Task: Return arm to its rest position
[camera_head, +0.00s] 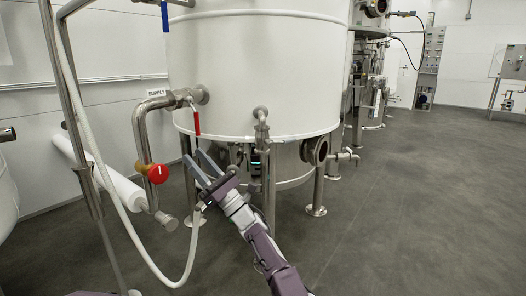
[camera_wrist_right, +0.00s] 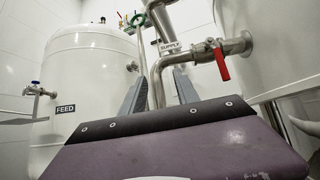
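My right gripper (camera_head: 192,154) is raised in front of the white tank (camera_head: 262,75), below a red valve handle (camera_head: 196,121) on the pipe marked SUPPLY. Its two grey fingers stand apart with nothing between them. In the right wrist view the fingers of the right gripper (camera_wrist_right: 160,84) also show apart. There the SUPPLY pipe (camera_wrist_right: 157,88) shows behind the gap, and the red handle (camera_wrist_right: 221,64) hangs to the right, clear of the fingers. My right arm reaches up from the bottom of the head view. My left gripper is not in view.
A red knob (camera_head: 157,173) on a bent steel pipe and a pale hose (camera_head: 128,222) are left of the right gripper. Tank legs (camera_head: 317,192) stand to its right. The grey floor (camera_head: 420,210) at the right is open. A FEED tank (camera_wrist_right: 85,95) shows in the wrist view.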

